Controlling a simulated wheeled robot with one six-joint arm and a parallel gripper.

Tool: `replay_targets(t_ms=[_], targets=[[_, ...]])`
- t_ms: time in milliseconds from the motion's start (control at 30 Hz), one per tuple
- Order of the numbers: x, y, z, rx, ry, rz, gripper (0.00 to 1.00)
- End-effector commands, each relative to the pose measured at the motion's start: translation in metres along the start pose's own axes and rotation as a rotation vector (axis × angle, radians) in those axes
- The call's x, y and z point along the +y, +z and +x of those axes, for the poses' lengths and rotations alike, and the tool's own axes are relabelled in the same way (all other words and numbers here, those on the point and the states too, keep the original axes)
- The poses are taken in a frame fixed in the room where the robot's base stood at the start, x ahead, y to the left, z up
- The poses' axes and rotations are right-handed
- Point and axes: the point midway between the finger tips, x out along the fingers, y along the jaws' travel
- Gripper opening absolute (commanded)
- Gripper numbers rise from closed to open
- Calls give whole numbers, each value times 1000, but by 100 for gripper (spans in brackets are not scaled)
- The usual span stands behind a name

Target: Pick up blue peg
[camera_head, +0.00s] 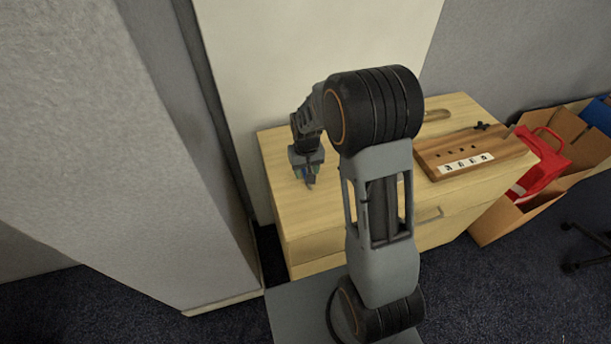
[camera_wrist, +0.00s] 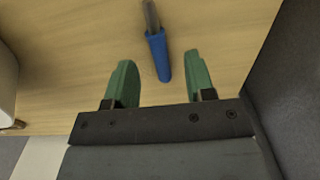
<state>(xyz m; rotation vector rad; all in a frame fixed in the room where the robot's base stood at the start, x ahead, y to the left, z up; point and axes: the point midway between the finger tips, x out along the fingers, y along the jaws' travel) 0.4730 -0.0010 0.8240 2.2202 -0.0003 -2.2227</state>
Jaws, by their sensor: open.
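The blue peg (camera_wrist: 158,57) lies on the wooden cabinet top in the wrist view. It has a blue sleeve and a grey upper end that runs toward the top edge of the picture. My gripper (camera_wrist: 160,75) has its two green fingers apart, one on each side of the peg's lower end, with a gap to the peg on both sides. The fingers look empty. In the head view my gripper (camera_head: 308,178) points down over the left part of the cabinet top, and the peg cannot be made out clearly there.
The light wooden cabinet (camera_head: 310,222) carries a brown wooden board (camera_head: 436,171) with dark holes and a white label strip at its right. A red bag (camera_head: 543,165) and cardboard boxes (camera_head: 497,219) stand to the right. A grey wall panel (camera_head: 185,200) is close on the left.

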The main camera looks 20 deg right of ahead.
Motion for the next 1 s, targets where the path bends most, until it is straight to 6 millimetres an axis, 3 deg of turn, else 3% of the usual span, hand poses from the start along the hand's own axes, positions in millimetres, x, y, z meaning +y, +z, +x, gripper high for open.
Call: replay_targets(t_ms=[200, 467, 1000], targets=[[0, 0, 18, 0, 0, 0, 50], [0, 0, 19, 1, 0, 0, 49], [0, 0, 18, 1, 0, 0, 0]])
